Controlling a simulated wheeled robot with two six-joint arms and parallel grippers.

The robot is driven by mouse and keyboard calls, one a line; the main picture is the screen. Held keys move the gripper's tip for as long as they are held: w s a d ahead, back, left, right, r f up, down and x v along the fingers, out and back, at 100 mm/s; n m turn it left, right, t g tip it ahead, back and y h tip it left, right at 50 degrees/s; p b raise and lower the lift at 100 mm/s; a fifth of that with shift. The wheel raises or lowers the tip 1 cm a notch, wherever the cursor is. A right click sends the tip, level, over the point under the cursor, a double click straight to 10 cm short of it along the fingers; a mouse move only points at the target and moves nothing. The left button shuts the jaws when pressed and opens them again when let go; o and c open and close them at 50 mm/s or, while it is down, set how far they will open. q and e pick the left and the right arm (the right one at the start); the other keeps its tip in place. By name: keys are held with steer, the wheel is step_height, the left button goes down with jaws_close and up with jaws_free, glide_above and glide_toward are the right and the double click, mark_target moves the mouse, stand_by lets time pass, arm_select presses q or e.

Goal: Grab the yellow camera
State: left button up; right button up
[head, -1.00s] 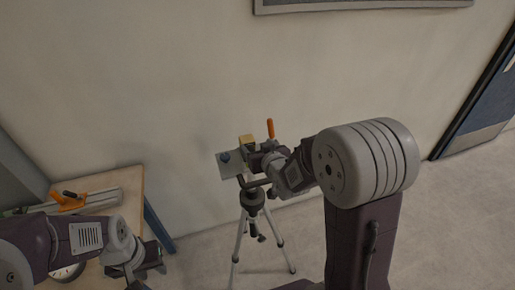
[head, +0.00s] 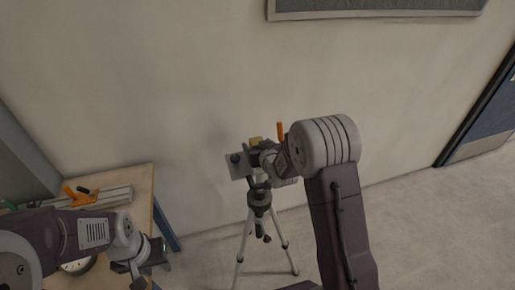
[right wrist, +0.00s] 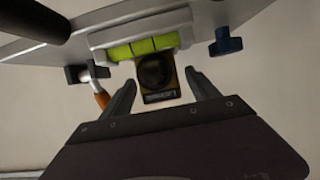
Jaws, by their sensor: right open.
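The yellow camera (head: 256,140) shows in the head view as a small yellow block at the top of a tripod (head: 259,205), partly hidden by my right arm. In the right wrist view the camera (right wrist: 158,78) shows its dark round lens and yellow sides. My right gripper (right wrist: 162,90) is open, with one finger on each side of the camera in the picture; I see no contact.
A grey plate (head: 237,167) with a blue knob (right wrist: 225,42) and a green level (right wrist: 145,46) is at the tripod head. An orange handle (head: 280,131) stands close by. A wooden table (head: 143,190) with tools is left. Floor at right is clear.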

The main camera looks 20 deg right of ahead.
mark_target(257, 141)
steer(key=shift+w+f, duration=0.1)
steer(key=c, duration=0.4)
steer(key=shift+s+a+r, duration=0.1)
steer(key=shift+s+r, duration=0.1)
steer(key=shift+s, duration=0.05)
steer(key=c, duration=0.5)
jaws_close()
steer(key=shift+w, duration=0.1)
step_height(257, 141, up, 18)
steer(key=shift+p, duration=0.4)
